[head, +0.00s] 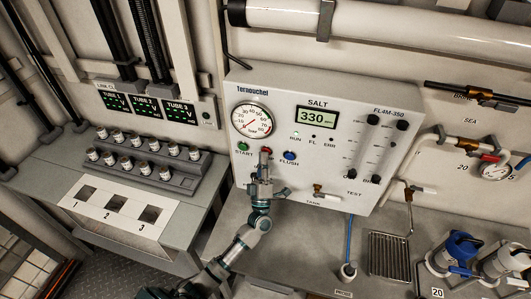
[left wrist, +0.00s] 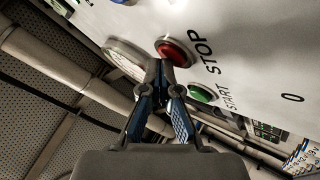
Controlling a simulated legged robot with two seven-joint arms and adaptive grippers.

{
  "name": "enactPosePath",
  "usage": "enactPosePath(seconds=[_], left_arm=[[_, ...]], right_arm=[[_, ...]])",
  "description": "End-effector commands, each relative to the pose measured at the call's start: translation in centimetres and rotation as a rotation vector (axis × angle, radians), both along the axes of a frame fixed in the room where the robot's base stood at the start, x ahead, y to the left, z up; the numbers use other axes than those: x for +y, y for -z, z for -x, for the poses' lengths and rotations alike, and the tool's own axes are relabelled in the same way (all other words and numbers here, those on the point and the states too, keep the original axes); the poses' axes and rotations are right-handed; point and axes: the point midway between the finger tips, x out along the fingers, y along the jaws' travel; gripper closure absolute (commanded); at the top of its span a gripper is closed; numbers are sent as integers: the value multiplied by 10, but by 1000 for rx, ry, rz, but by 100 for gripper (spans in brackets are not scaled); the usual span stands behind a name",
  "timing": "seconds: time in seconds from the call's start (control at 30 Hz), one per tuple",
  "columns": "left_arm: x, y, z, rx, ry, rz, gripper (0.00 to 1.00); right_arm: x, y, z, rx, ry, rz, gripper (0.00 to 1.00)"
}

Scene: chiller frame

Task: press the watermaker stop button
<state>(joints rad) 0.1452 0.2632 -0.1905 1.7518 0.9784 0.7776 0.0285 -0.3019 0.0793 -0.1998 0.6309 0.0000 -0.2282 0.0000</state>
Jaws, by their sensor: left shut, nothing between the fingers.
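The stop button is a red round button (left wrist: 175,52) labelled STOP in the left wrist view. It sits on the white watermaker panel (head: 345,150), where my left gripper mostly hides it in the head view. My left gripper (head: 265,160) is shut and empty, in front of the panel's lower left. In the left wrist view its closed fingertips (left wrist: 158,75) are right beside the red button's edge. I cannot tell whether they touch it. My right gripper is not in view.
The green START button (head: 244,146) and blue FLUSH button (head: 289,155) flank the stop button closely. A gauge (head: 252,120) is above, and a display (head: 317,117) reads 330. A small valve (head: 322,192) sticks out lower right. A rack with vials (head: 150,160) stands left.

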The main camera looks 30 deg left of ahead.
Motion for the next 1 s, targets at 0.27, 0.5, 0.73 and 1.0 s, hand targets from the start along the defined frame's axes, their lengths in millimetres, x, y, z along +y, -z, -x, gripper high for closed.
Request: enactPosePath(seconds=[0.27,0.5,0.73,1.0], left_arm=[[1,0,-3,0,0,0,100],[1,0,-3,1,1,0,100],[-1,-1,4,1,1,1,100],[-4,0,14,0,1,1,100]], right_arm=[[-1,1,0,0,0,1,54],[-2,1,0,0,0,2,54],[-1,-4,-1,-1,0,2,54],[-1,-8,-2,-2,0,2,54]])
